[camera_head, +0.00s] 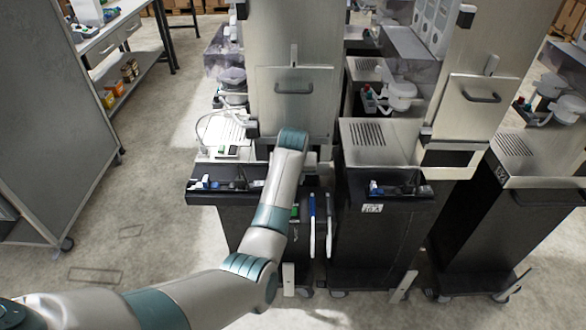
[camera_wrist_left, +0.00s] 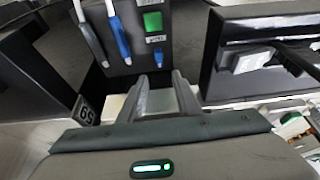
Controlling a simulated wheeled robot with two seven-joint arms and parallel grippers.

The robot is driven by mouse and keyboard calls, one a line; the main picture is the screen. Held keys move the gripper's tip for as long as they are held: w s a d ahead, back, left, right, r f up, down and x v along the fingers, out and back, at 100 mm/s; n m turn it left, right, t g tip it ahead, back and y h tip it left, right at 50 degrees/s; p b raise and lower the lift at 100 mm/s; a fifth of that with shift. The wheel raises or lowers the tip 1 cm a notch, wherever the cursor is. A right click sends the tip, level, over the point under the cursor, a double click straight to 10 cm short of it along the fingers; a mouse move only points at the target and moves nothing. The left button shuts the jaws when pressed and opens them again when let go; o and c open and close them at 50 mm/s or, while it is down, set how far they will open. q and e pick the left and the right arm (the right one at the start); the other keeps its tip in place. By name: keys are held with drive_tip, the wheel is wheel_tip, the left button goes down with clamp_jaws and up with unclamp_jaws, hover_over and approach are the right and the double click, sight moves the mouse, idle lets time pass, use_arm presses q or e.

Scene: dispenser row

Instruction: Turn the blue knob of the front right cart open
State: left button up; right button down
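My left arm reaches over a dark cart (camera_head: 240,218) at the middle left. In the head view its gripper is mostly hidden behind its own wrist. In the left wrist view the left gripper (camera_wrist_left: 161,80) has its two fingers apart with nothing clear between them. A small blue part (camera_wrist_left: 158,58) sits on a dark panel just past the fingertips, below a green block (camera_wrist_left: 153,22). A blue knob-like part (camera_head: 375,187) is on the tray of the cart to the right (camera_head: 375,240). Which blue part is the knob, I cannot tell. My right gripper is not in view.
A blue-and-white handle (camera_wrist_left: 118,36) hangs beside the panel, close to the fingers. Another dark cart (camera_head: 480,220) stands at the right. A tall grey panel (camera_head: 50,110) stands at the left. The floor in front of the right carts is clear.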

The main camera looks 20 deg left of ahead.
use_arm(q)
drive_tip(key=b+v, duration=0.1)
drive_tip(key=v, duration=0.8)
drive_tip(key=shift+b, duration=0.35)
drive_tip(key=shift+a+f, duration=0.1)
